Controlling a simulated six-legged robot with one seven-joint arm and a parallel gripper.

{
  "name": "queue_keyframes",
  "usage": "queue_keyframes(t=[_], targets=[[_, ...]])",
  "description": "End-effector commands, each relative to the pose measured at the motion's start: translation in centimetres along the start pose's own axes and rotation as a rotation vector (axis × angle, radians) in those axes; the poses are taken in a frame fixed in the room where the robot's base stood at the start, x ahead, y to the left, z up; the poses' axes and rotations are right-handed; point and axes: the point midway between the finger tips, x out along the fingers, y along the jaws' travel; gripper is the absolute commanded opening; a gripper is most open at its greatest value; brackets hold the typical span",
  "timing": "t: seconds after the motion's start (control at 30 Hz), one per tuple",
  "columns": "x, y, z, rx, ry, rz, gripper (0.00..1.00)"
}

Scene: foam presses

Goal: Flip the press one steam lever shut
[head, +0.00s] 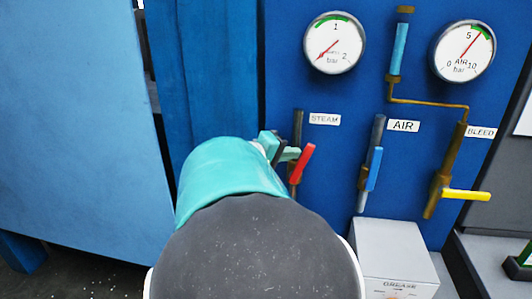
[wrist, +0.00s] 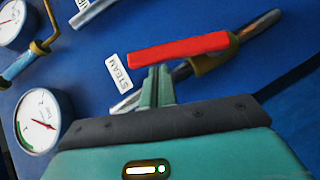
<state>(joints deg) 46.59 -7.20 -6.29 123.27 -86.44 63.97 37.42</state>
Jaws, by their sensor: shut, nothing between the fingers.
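The red steam lever (head: 302,163) is on a short vertical pipe beneath the STEAM label (head: 325,119) in the head view. It points up and to the right, at a slant to the pipe. In the wrist view the red lever (wrist: 180,48) lies across the upper middle, its collar (wrist: 208,64) to the right. My gripper (head: 285,154) is shut and empty, just left of the lever in the head view. In the wrist view my fingertips (wrist: 157,72) are just below the lever, near its free end; whether they touch it I cannot tell.
The blue AIR lever (head: 375,169) and yellow BLEED lever (head: 465,196) are to the right on the blue panel. Two gauges are above, including the left gauge (head: 334,43). A grey grease box (head: 396,249) stands below. A blue cabinet (head: 75,130) is at left.

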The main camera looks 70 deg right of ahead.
Motion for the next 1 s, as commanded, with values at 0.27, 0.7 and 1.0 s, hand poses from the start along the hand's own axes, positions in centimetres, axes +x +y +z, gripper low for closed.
queue_keyframes(t=[0.27,0.7,1.0], targets=[[1.1,0.8,1.1,0.173,0.000,-0.167,0.00],[3.8,0.9,3.7,0.470,-0.001,-0.463,0.00],[5.5,0.2,5.4,0.665,0.001,-0.660,0.00]])
